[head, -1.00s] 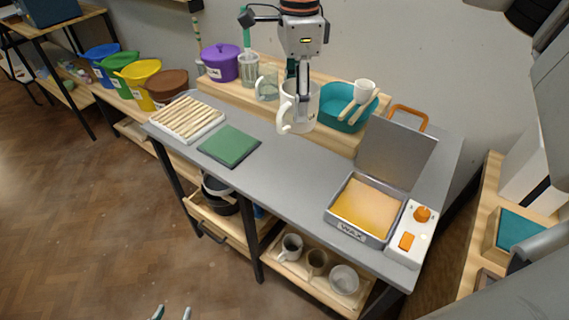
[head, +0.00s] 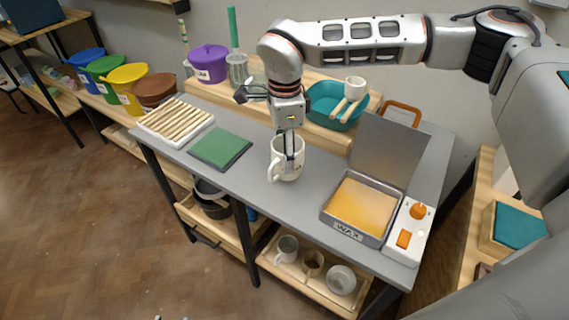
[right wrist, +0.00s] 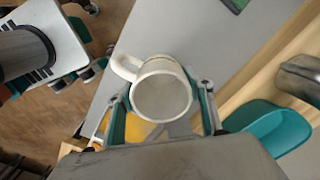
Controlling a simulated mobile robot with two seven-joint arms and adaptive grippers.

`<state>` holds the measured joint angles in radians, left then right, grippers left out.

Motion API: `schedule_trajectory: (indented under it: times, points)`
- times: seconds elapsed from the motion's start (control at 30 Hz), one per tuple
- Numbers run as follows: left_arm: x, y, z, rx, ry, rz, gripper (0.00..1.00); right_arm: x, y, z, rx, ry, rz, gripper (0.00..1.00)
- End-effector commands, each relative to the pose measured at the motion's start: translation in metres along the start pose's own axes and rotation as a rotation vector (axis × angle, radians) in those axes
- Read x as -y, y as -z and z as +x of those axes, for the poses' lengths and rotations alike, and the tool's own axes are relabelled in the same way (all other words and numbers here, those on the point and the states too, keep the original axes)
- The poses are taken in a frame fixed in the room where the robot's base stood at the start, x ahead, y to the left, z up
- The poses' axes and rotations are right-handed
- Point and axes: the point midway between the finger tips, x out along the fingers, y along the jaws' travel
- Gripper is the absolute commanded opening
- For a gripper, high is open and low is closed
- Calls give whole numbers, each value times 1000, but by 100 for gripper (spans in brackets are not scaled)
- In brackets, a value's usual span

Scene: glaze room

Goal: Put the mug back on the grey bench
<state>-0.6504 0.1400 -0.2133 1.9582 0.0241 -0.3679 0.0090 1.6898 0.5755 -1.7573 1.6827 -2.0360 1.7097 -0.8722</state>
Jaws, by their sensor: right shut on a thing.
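The white mug (head: 285,160) is upright over the middle of the grey bench (head: 262,192), between the green pad and the wax pan. I cannot tell whether its base touches the bench top. My right gripper (head: 289,150) comes down from above and is shut on the mug. In the right wrist view the mug (right wrist: 161,95) sits between the two fingers, with its open mouth towards the camera and its handle to the upper left. My left gripper (head: 172,318) barely shows at the bottom edge of the head view; its jaws cannot be made out.
A green pad (head: 220,147) and a slatted white tray (head: 176,121) lie to the left on the bench. An open wax pan (head: 361,207) stands to the right. A teal bowl (head: 334,107) and a purple pot (head: 209,64) are on the raised wooden shelf behind.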

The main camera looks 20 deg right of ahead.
Motion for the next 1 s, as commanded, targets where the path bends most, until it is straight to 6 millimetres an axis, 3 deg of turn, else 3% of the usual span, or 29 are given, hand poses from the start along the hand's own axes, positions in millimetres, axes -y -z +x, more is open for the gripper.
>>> schedule_trajectory:
  times: [0.37,0.77,0.8,0.83,1.0]
  points:
    - [1,3,1,-8,3,1,40,0,0,42,1,0,0,18]
    - [2,5,2,-11,4,3,40,0,0,46,0,0,0,18]
    - [2,5,2,-11,4,3,40,0,0,46,0,0,0,59]
    - [2,5,2,-10,4,3,40,0,0,46,0,0,0,67]
    - [2,3,2,-7,4,3,40,0,0,46,0,0,0,68]
